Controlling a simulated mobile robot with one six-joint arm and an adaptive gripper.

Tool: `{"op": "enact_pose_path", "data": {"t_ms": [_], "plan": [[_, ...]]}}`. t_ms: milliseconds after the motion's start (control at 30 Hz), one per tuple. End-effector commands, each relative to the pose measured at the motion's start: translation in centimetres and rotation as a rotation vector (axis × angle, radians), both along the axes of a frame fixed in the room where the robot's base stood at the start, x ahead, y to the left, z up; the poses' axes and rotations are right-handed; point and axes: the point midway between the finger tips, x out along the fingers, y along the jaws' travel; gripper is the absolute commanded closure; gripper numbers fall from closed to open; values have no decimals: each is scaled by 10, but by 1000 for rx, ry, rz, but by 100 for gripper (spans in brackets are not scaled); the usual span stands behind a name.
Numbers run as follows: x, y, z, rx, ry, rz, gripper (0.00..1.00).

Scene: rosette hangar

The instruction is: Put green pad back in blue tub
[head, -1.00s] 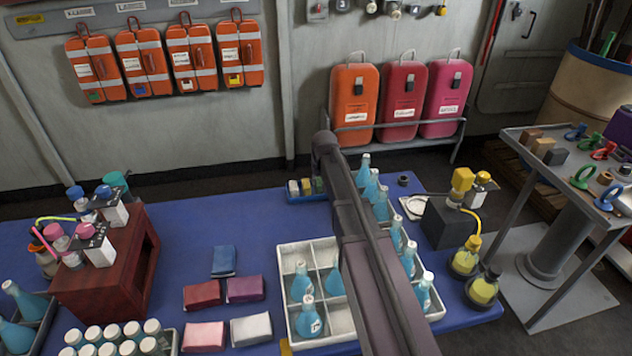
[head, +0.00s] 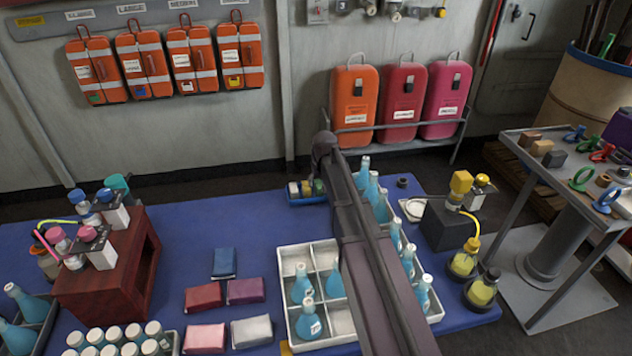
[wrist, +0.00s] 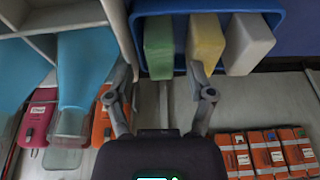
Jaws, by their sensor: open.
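The blue tub (head: 308,200) is a small tray on the far part of the blue table in the head view. It also shows at the top of the wrist view (wrist: 275,14). The green pad (wrist: 158,42) stands in the tub beside a yellow pad (wrist: 206,42) and a white pad (wrist: 248,44). In the head view the green pad (head: 318,187) is at the tub's right end, by my arm. My gripper (wrist: 165,72) is open, one finger on either side of the green pad's near end. Whether the fingers touch it I cannot tell. The head view hides my gripper behind my arm.
A white divided crate (head: 290,255) with blue bottles (head: 303,285) stands nearer, partly behind my arm. More bottles stand just right of the arm. A dark block (head: 447,225) with a yellow hose is further right.

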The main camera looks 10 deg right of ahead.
Motion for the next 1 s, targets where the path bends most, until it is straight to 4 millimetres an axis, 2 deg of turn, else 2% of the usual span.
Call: {"op": "enact_pose_path", "data": {"t_ms": [33, 1000], "plan": [[-1, 0, 7, 0, 0, 0, 31], [-24, -1, 87, 0, 0, 0, 31]]}}
